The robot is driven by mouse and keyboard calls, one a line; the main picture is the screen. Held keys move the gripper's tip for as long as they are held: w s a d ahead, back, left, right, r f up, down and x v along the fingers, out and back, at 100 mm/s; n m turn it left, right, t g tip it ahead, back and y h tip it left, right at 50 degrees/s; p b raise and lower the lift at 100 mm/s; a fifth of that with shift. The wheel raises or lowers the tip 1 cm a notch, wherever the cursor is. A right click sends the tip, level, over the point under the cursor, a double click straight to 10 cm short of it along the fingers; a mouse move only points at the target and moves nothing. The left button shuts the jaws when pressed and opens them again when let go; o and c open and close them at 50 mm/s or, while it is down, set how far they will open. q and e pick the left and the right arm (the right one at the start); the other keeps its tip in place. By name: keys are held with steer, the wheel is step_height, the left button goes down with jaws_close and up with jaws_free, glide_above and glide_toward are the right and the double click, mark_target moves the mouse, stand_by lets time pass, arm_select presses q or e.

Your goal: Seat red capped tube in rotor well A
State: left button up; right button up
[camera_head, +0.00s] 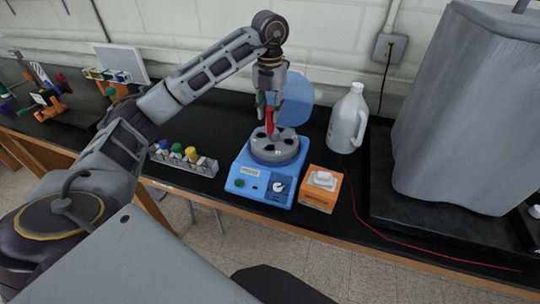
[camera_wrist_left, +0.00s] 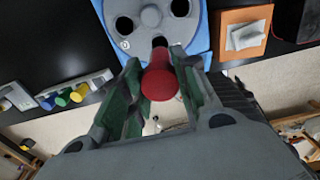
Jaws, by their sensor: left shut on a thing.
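My left gripper (camera_head: 268,108) is shut on the red capped tube (camera_head: 270,122), above the grey rotor (camera_head: 277,148) of the blue centrifuge (camera_head: 262,184). In the left wrist view the red cap (camera_wrist_left: 160,80) sits between the two fingers of my left gripper (camera_wrist_left: 157,85). The rotor there (camera_wrist_left: 150,38) shows several dark round wells, one just beyond the red cap. I cannot tell whether the tube's lower end is inside a well or above it. The blue round lid (camera_head: 292,98) stands open behind the rotor. My right gripper is not in view.
A white jug (camera_head: 347,122) stands behind right. A red wire (camera_head: 385,230) lies along the front right.

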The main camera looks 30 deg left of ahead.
mark_target(270, 127)
arm_select(q)
steer(key=shift+f, duration=0.15)
step_height(270, 127, down, 2)
steer(key=shift+f+p, duration=0.3)
steer(key=shift+f, duration=1.7)
steer(key=shift+f, duration=0.1)
steer(key=shift+f+p, duration=0.4)
steer(key=shift+f, duration=1.35)
steer(key=shift+f, duration=0.2)
steer(key=o, duration=0.8)
steer(key=shift+o, duration=0.2)
